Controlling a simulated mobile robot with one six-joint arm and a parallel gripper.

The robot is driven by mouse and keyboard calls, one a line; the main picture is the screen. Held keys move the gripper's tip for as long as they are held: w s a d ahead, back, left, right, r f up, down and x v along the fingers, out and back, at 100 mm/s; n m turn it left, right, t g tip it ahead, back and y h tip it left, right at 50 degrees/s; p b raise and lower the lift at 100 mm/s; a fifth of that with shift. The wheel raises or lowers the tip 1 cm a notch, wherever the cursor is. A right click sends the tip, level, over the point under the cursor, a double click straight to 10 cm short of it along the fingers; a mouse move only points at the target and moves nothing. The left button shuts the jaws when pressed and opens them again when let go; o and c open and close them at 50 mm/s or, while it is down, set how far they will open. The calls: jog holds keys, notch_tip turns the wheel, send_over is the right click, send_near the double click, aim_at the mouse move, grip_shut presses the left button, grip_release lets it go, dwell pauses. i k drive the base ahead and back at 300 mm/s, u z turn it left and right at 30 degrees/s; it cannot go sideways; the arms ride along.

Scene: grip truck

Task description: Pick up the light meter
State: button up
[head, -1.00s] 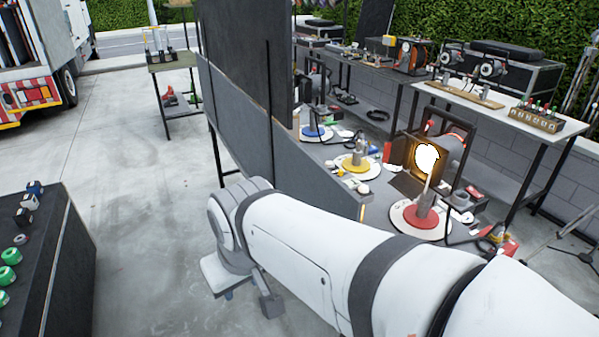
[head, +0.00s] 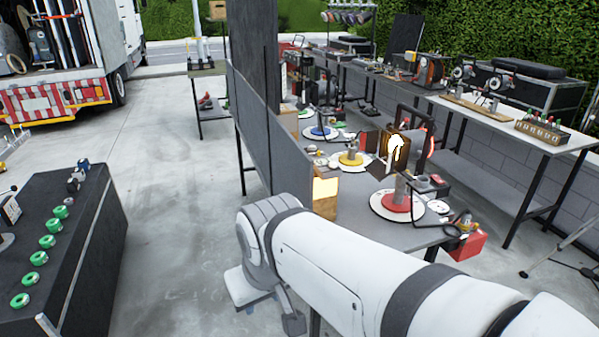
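I cannot pick out the light meter with certainty. A small dark device with a pale face (head: 10,209) stands at the left edge on a black case, too small to identify. Small items crowd the grey work table (head: 345,229) around a lit lamp (head: 396,150), and none is clearly a light meter. My white arm crosses the lower right, and its bend hangs over the floor left of the work table. My gripper's fingers cannot be made out.
The black case (head: 97,262) at lower left carries a row of green rolls (head: 47,241). A tall grey panel (head: 262,140) borders the work table. A white-topped table (head: 505,122) stands behind at right. A truck (head: 60,80) stands at back left. Concrete floor between case and panel is clear.

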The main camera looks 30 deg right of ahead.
aim_at(321, 170)
jog(key=u, duration=0.05)
jog(key=k, duration=1)
jog(key=z, duration=0.7)
jog(key=i, duration=2)
jog(key=z, duration=0.05)
